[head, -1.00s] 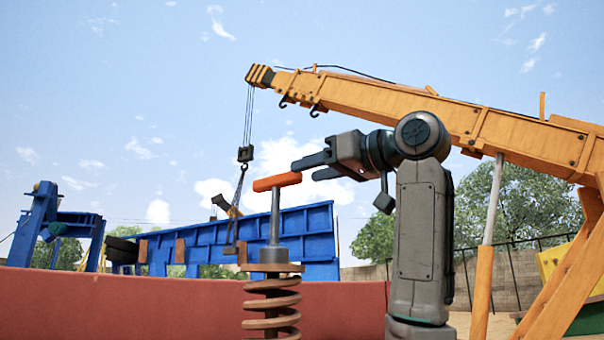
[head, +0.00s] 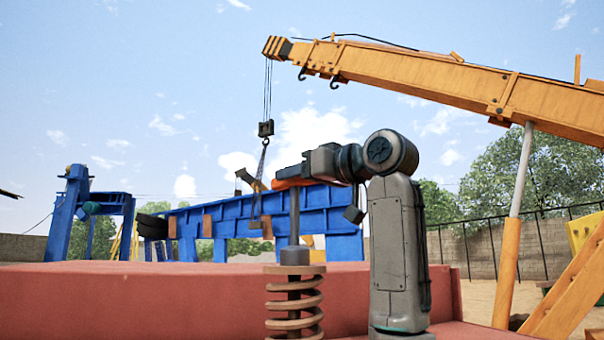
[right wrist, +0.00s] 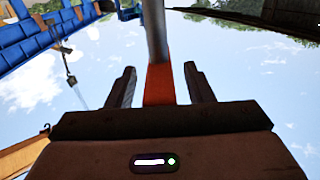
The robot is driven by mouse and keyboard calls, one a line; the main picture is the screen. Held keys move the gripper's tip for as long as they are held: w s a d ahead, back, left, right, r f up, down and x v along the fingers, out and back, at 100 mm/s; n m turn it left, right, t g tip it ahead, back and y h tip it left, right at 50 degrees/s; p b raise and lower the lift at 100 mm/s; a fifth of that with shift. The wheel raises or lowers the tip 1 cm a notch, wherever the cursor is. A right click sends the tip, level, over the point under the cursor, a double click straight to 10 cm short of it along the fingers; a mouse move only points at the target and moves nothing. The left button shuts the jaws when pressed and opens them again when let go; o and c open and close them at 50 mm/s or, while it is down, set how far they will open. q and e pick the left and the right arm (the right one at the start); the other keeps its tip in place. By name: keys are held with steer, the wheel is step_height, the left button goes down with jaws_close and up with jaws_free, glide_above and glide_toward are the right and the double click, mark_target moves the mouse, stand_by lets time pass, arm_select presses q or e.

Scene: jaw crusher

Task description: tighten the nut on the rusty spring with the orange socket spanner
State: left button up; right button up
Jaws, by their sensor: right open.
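The orange socket spanner (head: 293,225) stands upright on top of the rusty spring (head: 294,305), its grey shaft running down to a dark socket. The nut is hidden under the socket. My right gripper (head: 290,177) is at the orange crossbar on top of the spanner and covers part of it. In the right wrist view the orange handle (right wrist: 159,84) lies between the two fingers of my right gripper (right wrist: 160,84), with gaps on both sides. The gripper is open and does not grip it. My left gripper is out of view.
A red-brown machine body (head: 150,300) spans the front behind the spring. Farther back are a blue steel frame (head: 325,215), an orange crane boom (head: 450,75) with a hanging hook (head: 266,128), and a wall. Open air surrounds the spanner on the left.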

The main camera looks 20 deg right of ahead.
steer(key=shift+w+a, duration=0.1)
jaws_close()
steer(key=shift+n+g+y, duration=0.3)
steer(key=shift+n+y, duration=0.1)
steer(key=shift+y, duration=0.1)
steer(key=shift+r, duration=1.35)
stand_by(1.1)
steer(key=shift+r, duration=1.45)
